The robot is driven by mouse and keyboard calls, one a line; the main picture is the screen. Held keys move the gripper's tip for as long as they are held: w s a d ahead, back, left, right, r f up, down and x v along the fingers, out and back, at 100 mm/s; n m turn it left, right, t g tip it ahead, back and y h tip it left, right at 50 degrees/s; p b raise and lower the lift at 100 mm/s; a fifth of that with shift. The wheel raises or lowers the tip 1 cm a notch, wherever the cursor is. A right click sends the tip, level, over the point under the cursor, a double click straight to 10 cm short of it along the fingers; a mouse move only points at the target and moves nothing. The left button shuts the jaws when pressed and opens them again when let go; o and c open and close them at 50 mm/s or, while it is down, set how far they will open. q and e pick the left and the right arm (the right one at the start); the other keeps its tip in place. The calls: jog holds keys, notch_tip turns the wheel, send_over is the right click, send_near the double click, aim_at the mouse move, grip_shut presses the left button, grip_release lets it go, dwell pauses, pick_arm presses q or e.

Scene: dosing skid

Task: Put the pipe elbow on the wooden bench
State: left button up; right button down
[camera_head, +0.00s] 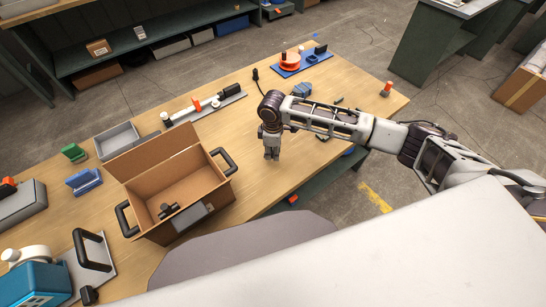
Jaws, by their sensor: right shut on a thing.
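My right gripper (271,152) points down over the wooden bench (258,195), to the right of the cardboard box. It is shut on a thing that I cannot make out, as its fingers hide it. I cannot tell from this view whether that thing touches the bench top. A small dark fitting (168,210) lies in the open cardboard box (150,160); I cannot tell whether it is the pipe elbow. My left gripper is not in view.
Black handles (222,160) stand at the box's sides. A grey tray (117,140), green (74,152) and blue (83,181) holders, and a blue plate with an orange part (290,62) are on the bench. Bare wood lies between the box and my right gripper.

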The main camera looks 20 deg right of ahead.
jog(key=shift+f, duration=2)
jog(key=c, duration=1.5)
grip_release()
jog(key=shift+o, duration=1.3)
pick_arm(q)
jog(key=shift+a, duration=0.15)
